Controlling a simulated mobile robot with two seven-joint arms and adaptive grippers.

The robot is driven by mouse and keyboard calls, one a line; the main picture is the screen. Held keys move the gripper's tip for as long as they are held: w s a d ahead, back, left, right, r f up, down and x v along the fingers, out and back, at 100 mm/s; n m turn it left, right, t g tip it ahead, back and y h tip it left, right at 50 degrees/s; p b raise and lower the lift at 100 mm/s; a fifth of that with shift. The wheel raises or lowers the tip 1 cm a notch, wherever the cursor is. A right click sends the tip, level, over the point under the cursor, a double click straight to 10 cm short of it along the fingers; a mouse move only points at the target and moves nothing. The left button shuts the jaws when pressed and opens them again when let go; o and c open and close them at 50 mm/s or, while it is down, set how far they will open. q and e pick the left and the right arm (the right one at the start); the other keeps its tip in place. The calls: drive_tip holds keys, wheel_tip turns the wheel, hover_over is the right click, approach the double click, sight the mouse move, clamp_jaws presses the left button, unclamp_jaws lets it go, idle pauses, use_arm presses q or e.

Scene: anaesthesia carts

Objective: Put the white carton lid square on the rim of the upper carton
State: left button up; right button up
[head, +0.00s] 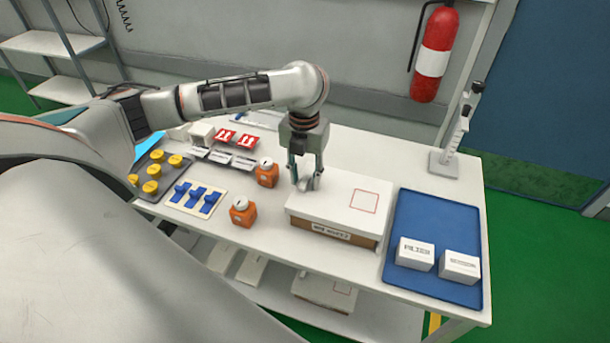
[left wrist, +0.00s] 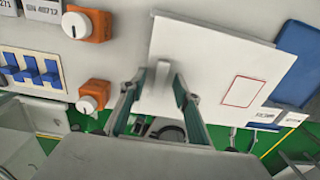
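The white carton lid (head: 340,196), with a red square outline on its top, lies over the upper carton (head: 328,231), a brown box with a label, on the table. Brown wall shows below the lid's front edge. I cannot tell whether the lid is square on the rim all round. My left gripper (head: 306,180) points down at the lid's left end.
A blue tray (head: 408,212) with two white boxes is right of the carton. Two orange knob blocks (head: 266,174) (head: 242,213), blue switches (head: 197,197) and yellow knobs (head: 152,187) are to the left. Another lidded carton (head: 326,291) is on the lower shelf. A stand (head: 446,157) rises at the back right.

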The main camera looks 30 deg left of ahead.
use_arm(q)
wheel_tip(320, 180, up, 12)
idle(0.6)
idle(0.5)
